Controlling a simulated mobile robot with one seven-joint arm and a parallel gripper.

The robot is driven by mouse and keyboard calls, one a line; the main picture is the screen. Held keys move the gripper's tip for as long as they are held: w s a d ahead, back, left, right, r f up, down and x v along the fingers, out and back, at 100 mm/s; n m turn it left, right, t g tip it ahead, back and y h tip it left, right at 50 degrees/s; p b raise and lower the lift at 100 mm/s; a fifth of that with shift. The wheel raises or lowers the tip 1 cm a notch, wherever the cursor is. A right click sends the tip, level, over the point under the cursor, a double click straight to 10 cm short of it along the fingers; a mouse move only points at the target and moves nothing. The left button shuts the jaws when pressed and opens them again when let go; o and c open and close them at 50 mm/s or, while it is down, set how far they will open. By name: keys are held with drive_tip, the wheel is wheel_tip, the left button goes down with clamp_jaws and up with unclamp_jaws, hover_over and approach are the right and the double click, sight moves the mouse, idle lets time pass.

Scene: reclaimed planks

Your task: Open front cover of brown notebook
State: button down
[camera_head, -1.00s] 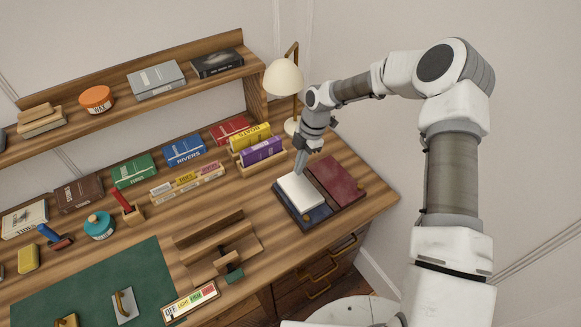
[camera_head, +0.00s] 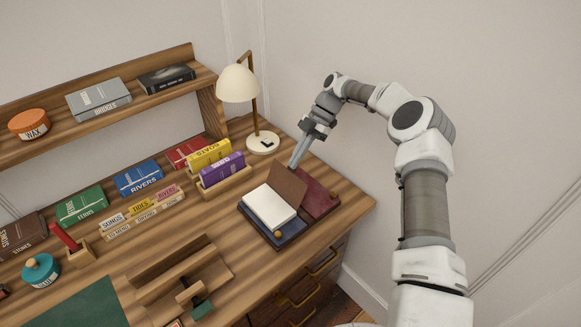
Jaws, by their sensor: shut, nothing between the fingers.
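A white page block (camera_head: 268,206) lies on a dark blue cover (camera_head: 284,240) near the right end of the desk. A dark red cover or book (camera_head: 320,195) lies flat directly to its right. A brown flap (camera_head: 288,184) stands up at a tilt between the white pages and the dark red piece. I cannot tell which edge it is hinged on. My gripper (camera_head: 294,164) is shut and empty, pointing down at the top of the brown flap. Its tips seem at or just behind the flap's upper edge; contact is unclear.
A purple book and a yellow book (camera_head: 209,154) stand in a holder to the left. A lamp (camera_head: 238,85) stands behind. A wooden stand (camera_head: 185,280) is at the front left. The desk's right edge is close to the dark red piece.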

drive_tip(key=shift+w+d+f+b, duration=0.5)
drive_tip(key=shift+w+d+b, duration=0.05)
drive_tip(key=shift+d+b, duration=0.2)
drive_tip(key=shift+r, duration=0.1)
